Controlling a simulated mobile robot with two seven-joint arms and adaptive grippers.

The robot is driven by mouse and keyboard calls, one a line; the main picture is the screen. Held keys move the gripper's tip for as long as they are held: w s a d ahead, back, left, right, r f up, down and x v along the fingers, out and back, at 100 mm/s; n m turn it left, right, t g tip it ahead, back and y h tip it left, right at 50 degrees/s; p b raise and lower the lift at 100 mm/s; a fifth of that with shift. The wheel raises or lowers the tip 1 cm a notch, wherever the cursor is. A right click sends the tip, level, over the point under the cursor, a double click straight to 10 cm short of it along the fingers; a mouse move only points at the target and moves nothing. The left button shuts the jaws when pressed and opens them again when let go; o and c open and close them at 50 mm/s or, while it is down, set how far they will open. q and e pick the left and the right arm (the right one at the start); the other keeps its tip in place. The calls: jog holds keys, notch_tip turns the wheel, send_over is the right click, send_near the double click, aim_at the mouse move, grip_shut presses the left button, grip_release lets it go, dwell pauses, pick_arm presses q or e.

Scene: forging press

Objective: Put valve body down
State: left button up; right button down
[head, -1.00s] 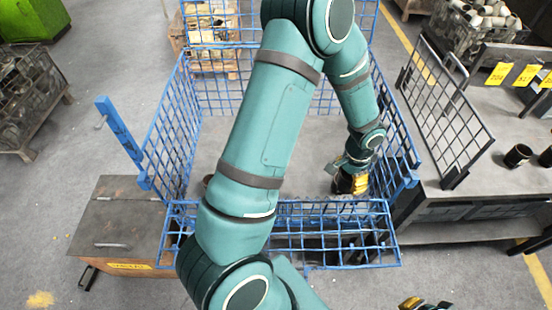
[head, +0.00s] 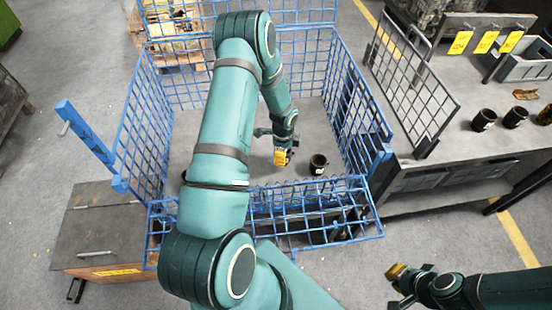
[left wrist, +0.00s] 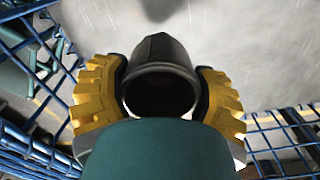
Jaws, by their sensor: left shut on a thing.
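My left arm reaches over the front of the blue mesh crate (head: 160,110). My left gripper (head: 283,156) is inside it, low over the grey floor. In the left wrist view the yellow-padded fingers are shut on a dark, hollow valve body (left wrist: 160,88), its round opening facing the camera. In the head view the gripper mostly hides this held part; I cannot tell whether it touches the floor. Another dark, cup-like valve body (head: 318,164) stands upright on the crate floor, just right of the gripper and apart from it. My right gripper (head: 398,286) is open and empty, outside the crate.
The crate's front panel (head: 310,220) is folded down. Right of the crate is a grey table (head: 440,170) with a mesh rack (head: 415,90), several dark parts (head: 484,120) and yellow labels (head: 486,42). A brown chest (head: 100,230) stands at left. The crate's middle floor is clear.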

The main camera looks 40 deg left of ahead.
pick_arm(q)
jog(key=shift+f+b, duration=0.35)
jog(key=shift+f, duration=2.45)
jog(key=shift+f, duration=0.2)
jog(key=o, duration=1.4)
jog(key=shift+c, duration=0.2)
jog(key=shift+r, duration=0.15)
jog(key=shift+r, duration=0.15)
notch_tip(320, 180, up, 12)
jog(key=shift+f+p, duration=0.1)
jog(key=shift+p, duration=0.8)
